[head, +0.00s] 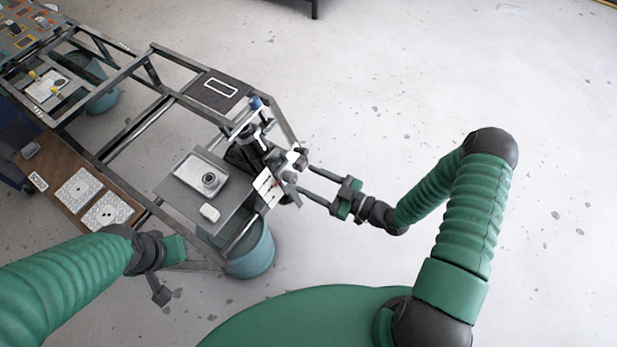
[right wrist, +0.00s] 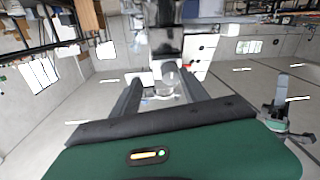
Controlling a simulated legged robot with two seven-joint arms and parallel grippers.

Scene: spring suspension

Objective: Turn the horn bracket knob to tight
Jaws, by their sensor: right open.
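A dark upright assembly with a blue top (head: 255,103), pale parts and white marked plates (head: 267,187) stands at the right end of the metal frame. I cannot tell for sure which part is the horn bracket knob. A round grey knob-like part (right wrist: 171,74) shows between the fingers in the right wrist view. My right gripper (head: 304,181) is open, its two dark fingers pointing left at the assembly's right side; whether they touch it is unclear. It also shows in the right wrist view (right wrist: 162,84). My left gripper (head: 172,272) is low at the left, away from the assembly.
A grey plate (head: 234,193) beside the assembly carries a pale box with a round dial (head: 208,178) and a small white block (head: 210,212). A blue bucket (head: 252,254) stands below. The metal frame (head: 125,75) runs to the upper left. Floor at right is clear.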

